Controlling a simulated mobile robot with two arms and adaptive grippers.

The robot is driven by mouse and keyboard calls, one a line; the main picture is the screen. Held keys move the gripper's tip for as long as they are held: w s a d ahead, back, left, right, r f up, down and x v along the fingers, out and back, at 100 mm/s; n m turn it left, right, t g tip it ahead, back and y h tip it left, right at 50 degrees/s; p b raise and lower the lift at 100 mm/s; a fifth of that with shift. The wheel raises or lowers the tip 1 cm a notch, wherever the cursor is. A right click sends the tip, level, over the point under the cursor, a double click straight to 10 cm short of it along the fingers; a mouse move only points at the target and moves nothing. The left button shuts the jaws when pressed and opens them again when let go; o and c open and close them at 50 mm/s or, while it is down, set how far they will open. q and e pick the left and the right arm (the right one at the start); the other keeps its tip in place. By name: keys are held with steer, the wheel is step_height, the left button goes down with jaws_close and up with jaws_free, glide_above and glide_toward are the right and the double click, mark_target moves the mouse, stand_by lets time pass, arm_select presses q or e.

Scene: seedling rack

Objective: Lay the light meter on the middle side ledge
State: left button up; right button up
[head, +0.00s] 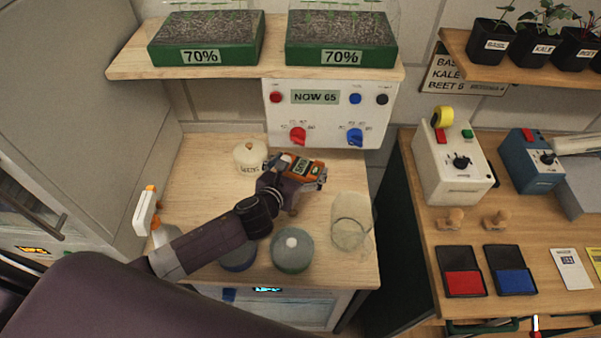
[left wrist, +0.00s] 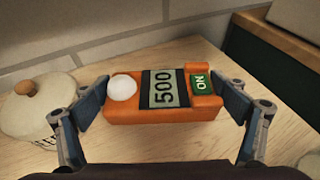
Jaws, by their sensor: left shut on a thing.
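The light meter (left wrist: 165,95) is an orange box with a white dome, a display reading 500 and a green ON label. My left gripper (left wrist: 165,108) is shut on it, one finger at each end. In the head view the meter (head: 300,168) shows at the end of my left arm, above the wooden counter (head: 195,185). I cannot tell whether the meter touches the counter. My left gripper (head: 297,185) partly hides it there. No ledge can be told for sure as the middle side ledge. My right gripper is not in view.
A lidded white pot (head: 250,156), a clear glass jar (head: 351,222) and a green round container (head: 292,250) stand around the gripper. A control panel (head: 325,120) hangs behind under a shelf (head: 130,65) with seedling trays. A bench (head: 430,225) stands right, beyond a gap.

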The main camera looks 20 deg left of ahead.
mark_target(300, 174)
arm_select(q)
steer(key=shift+f, duration=1.9)
steer(key=shift+f, duration=0.1)
steer(key=o, duration=1.2)
steer(key=shift+c, duration=0.2)
